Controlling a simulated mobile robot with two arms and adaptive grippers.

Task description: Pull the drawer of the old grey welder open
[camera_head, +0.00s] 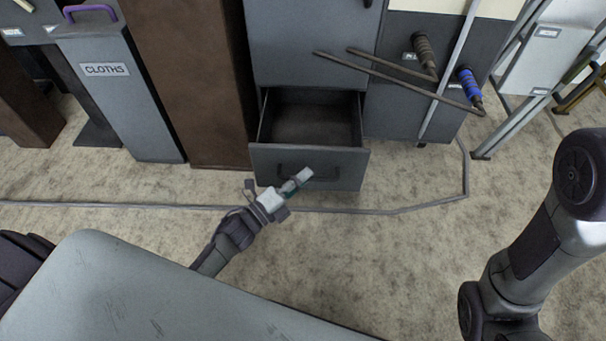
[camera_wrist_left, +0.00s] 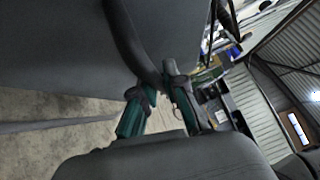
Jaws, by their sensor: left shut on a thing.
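The old grey welder (camera_head: 310,45) stands at the top middle of the head view. Its bottom drawer (camera_head: 342,167) is pulled out, and its empty-looking inside shows from above. A dark bar handle (camera_head: 322,176) runs across the drawer front. My left gripper (camera_head: 299,180) is at the drawer front, on the handle. In the left wrist view the fingers of my left gripper (camera_wrist_left: 160,95) are closed around the dark curved handle (camera_wrist_left: 128,40), close to the grey drawer front (camera_wrist_left: 60,45). My right arm shows at the right of the head view, but its gripper is out of view.
A grey bin marked CLOTHS (camera_head: 115,85) and a brown cabinet (camera_head: 190,80) stand left of the welder. Two torches with rods (camera_head: 400,78) are at its right. A cable (camera_head: 400,208) lies across the floor before the drawer. The floor (camera_head: 400,260) there is otherwise clear.

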